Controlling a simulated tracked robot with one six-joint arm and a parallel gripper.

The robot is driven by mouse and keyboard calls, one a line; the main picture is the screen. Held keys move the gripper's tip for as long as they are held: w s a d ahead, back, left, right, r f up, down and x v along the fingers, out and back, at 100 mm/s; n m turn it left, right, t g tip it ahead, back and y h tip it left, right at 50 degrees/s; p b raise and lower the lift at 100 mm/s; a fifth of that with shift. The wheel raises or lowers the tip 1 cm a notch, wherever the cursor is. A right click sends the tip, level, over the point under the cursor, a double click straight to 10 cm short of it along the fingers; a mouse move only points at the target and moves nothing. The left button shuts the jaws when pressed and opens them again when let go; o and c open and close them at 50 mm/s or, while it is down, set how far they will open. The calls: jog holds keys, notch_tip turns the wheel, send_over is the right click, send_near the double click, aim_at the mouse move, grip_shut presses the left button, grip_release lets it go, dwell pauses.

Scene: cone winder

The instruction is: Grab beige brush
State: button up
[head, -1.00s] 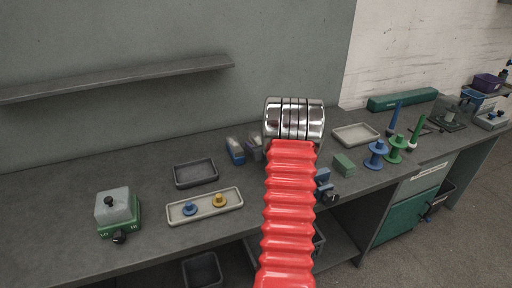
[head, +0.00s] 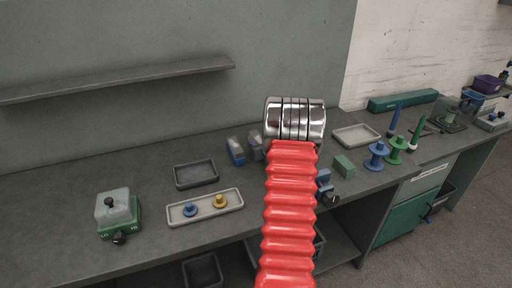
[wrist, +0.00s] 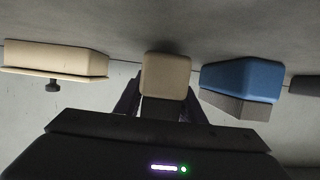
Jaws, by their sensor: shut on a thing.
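The beige brush (wrist: 166,76) is in the middle of the wrist view, between the two dark fingers of my gripper (wrist: 163,98). My gripper is shut on it. Only its smooth beige block shows clearly; its lower part is hidden by the gripper. The brush appears to be at or close to the grey surface. In the head view my red arm and silver wrist hide the gripper and this brush.
A blue brush (wrist: 242,80) with grey bristles lies close on the right in the wrist view. A beige block with a dark knob (wrist: 55,60) is on the left. In the head view, a dark tray (head: 196,174) and a pale tray (head: 205,207) with two spools stand left of my arm.

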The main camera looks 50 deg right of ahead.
aim_at(258, 138)
notch_tip(258, 138, up, 9)
jog(key=shift+r, duration=0.1)
dwell(0.3)
dwell(0.5)
